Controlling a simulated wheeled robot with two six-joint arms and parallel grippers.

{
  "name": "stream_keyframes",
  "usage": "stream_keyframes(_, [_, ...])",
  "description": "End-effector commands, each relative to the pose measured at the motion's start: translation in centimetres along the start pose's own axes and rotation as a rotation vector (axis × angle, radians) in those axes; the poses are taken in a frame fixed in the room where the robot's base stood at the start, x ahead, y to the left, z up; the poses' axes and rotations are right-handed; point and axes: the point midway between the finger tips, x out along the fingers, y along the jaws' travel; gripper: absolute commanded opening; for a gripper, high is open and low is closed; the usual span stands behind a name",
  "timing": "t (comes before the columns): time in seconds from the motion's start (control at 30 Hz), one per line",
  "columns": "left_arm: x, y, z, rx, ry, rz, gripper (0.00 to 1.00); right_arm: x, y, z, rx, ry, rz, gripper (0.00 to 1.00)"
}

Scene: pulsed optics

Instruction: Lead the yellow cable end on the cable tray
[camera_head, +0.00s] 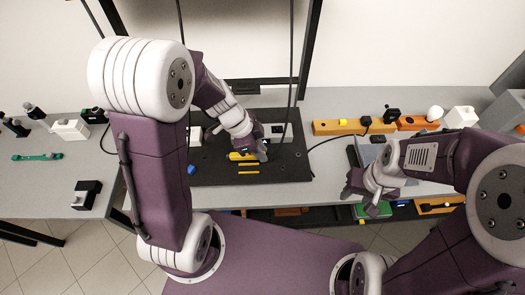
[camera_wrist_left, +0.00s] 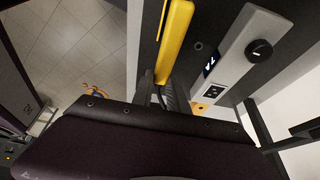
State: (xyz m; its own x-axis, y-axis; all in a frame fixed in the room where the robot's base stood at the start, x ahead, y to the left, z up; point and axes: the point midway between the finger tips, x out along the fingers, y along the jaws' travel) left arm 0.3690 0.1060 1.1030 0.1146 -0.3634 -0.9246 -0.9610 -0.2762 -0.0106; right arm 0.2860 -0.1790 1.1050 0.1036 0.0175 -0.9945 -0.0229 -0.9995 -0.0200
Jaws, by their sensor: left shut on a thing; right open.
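My left gripper (camera_head: 259,152) is low over the dark board in the middle of the table and is shut on a yellow bar-like piece. That yellow piece (camera_head: 238,156) shows just left of the fingers. In the left wrist view the yellow piece (camera_wrist_left: 175,40) runs from the top edge down to my dark left fingers (camera_wrist_left: 168,95). I cannot tell whether it touches the board. I cannot make out which part is the cable tray. My right gripper (camera_head: 364,196) is open and empty near the table's front edge on the right.
The dark board (camera_head: 290,165) has yellow strips (camera_head: 249,168) and a blue knob (camera_head: 191,169). A white module with a black knob (camera_wrist_left: 237,60) stands close to the left gripper. Orange rails (camera_head: 340,127) lie at the back right. A green piece (camera_head: 37,157) lies far left.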

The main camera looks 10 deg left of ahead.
Motion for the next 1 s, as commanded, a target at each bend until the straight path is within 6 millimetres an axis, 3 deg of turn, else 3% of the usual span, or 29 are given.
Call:
stream_keyframes(0.17, [0.3, 0.0, 0.1, -0.001, 0.0, 0.001, 0.0, 0.2, 0.0, 0.0, 0.0, 0.0, 0.0, 0.45])
stream_keyframes(0.57, [3.8, 0.1, 1.6, -0.001, 0.0, 0.002, 0.0, 2.5, 0.1, 0.3, 0.0, 0.0, 0.0, 0.45])
stream_keyframes(1.0, [3.8, 0.1, 1.5, 0.0, 0.0, 0.001, 0.0, 2.4, 0.1, 0.2, 0.0, 0.0, 0.0, 0.45])
